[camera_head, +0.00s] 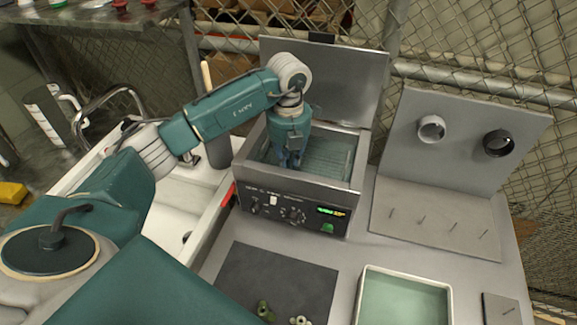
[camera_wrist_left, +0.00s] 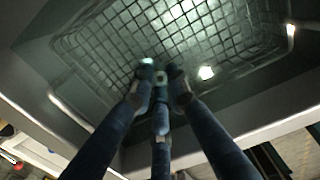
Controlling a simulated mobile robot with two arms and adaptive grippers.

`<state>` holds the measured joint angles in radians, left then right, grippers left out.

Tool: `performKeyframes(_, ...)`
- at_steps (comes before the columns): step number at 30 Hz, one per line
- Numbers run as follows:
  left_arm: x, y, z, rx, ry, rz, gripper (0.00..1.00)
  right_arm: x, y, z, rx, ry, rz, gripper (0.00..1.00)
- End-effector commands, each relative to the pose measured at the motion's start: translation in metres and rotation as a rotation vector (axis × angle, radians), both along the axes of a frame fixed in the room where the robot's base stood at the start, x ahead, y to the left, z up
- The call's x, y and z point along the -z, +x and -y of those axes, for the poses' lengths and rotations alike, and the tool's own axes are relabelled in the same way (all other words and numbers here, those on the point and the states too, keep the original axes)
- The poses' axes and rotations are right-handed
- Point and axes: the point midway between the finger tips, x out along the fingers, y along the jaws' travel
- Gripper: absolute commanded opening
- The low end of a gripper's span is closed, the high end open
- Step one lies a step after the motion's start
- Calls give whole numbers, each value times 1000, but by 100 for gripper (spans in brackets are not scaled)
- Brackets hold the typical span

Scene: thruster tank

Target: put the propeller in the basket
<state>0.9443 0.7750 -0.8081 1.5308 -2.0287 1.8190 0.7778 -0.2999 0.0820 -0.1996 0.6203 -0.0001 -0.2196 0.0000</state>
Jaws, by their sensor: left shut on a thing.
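My left gripper (camera_head: 289,158) reaches down into the open tank (camera_head: 293,208). The wire-mesh basket (camera_head: 335,158) sits inside the tank. In the left wrist view the three fingers of my left gripper (camera_wrist_left: 160,88) come together over the basket's mesh floor (camera_wrist_left: 205,40). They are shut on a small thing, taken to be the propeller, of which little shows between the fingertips. Its shape is mostly hidden, and I cannot tell whether it touches the mesh. My right gripper is not in view.
The tank's lid (camera_head: 345,75) stands open behind it. A dark mat (camera_head: 270,275) with small green and pale parts lies in front. A pale tray (camera_head: 403,300) is beside the mat. A grey pegged stand (camera_head: 440,160) with two rings is at right, a sink (camera_head: 180,205) at left.

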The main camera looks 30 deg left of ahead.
Motion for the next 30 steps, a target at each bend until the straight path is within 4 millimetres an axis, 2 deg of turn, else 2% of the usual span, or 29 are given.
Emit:
performKeyframes(2, 3, 0, 0, 0, 0, 0, 0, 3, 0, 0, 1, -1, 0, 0)
performKeyframes(3, 4, 0, 0, -1, 0, 0, 17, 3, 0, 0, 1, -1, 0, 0)
performKeyframes(6, 3, 0, 0, -1, 0, 0, 34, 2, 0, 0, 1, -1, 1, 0)
performKeyframes(14, 2, 0, 0, -1, 0, -1, 34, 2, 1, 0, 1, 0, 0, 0)
performKeyframes(17, -3, 0, 0, -1, 0, 1, 34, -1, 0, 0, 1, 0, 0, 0)
performKeyframes(19, -9, 1, 0, -1, 0, 2, 34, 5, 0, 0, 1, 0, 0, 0)
performKeyframes(23, -32, 2, -1, -2, 1, 6, 34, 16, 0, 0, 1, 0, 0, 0)
performKeyframes(28, -71, 2, 0, -1, -1, 5, 34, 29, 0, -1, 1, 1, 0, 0)
performKeyframes(30, -89, 2, -1, -2, 1, 6, 34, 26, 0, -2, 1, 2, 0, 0)
